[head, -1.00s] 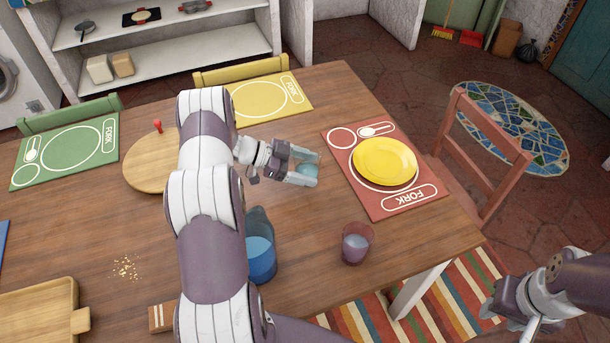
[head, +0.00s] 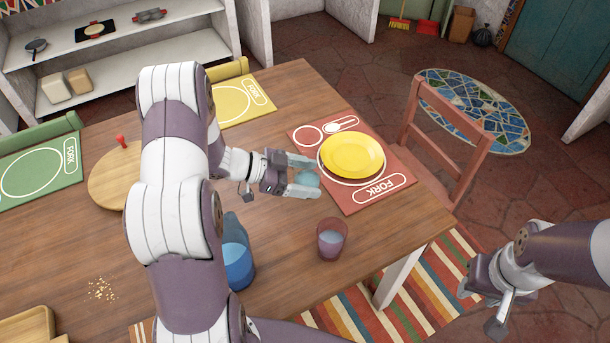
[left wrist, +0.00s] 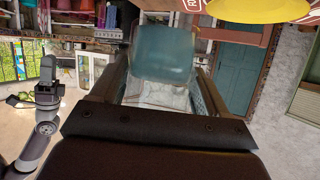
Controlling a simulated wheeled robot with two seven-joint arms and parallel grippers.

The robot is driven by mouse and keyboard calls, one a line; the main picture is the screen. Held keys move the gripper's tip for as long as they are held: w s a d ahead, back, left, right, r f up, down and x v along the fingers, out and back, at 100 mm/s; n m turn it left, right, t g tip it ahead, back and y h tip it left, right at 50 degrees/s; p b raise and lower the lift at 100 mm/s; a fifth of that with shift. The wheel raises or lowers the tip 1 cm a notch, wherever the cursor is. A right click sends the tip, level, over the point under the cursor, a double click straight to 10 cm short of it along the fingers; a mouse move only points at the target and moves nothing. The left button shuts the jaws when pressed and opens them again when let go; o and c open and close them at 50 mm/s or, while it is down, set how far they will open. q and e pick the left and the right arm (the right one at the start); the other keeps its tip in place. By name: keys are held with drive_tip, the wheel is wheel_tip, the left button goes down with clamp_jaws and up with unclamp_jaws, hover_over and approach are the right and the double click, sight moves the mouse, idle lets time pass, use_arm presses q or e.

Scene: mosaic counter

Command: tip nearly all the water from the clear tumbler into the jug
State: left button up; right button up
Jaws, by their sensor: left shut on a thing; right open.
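My left gripper (head: 305,176) is shut on the clear tumbler (head: 308,179), above the table beside the red placemat. The tumbler looks pale blue-green and is partly hidden by the fingers; it also shows between the fingers in the left wrist view (left wrist: 163,52). Its tilt and water level are hard to tell. The blue jug (head: 238,264) stands on the table, nearer than the tumbler and to its left, partly hidden by my left arm. My right gripper (head: 481,308) is open and empty, off the table's right side.
A purple-tinted glass (head: 331,242) with liquid stands near the front table edge, right of the jug. A yellow plate (head: 353,154) lies on the red placemat (head: 376,192). A round wooden board (head: 108,185) and crumbs (head: 102,289) lie left. A chair (head: 440,135) stands at the right.

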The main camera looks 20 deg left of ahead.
sight(295, 161)
use_arm(q)
drive_tip(key=shift+r, duration=0.1)
drive_tip(key=shift+c, duration=0.3)
drive_tip(key=a+r+p, duration=0.1)
drive_tip(key=a+p, duration=0.1)
drive_tip(key=s+a+r+n+t+y+p, duration=0.1)
drive_tip(key=a+r+p, duration=0.1)
drive_tip(key=a+r+n+t+p, duration=0.1)
drive_tip(key=a+r+p, duration=0.1)
drive_tip(key=p, duration=0.1)
drive_tip(key=shift+s+a, duration=0.1)
drive_tip(key=shift+s, duration=0.15)
drive_tip(key=s+a+r+n+t+y+p, duration=0.4)
drive_tip(key=s+a+r+n+p, duration=0.15)
drive_tip(key=s+a+p, duration=0.6)
drive_tip(key=s+d+m+p, duration=0.1)
drive_tip(key=s+d+p, duration=0.2)
drive_tip(key=s+p, duration=0.2)
drive_tip(key=shift+s+f+g, duration=0.15)
drive_tip(key=shift+f+g, duration=0.1)
drive_tip(key=shift+g, duration=0.15)
drive_tip(key=shift+m, duration=0.25)
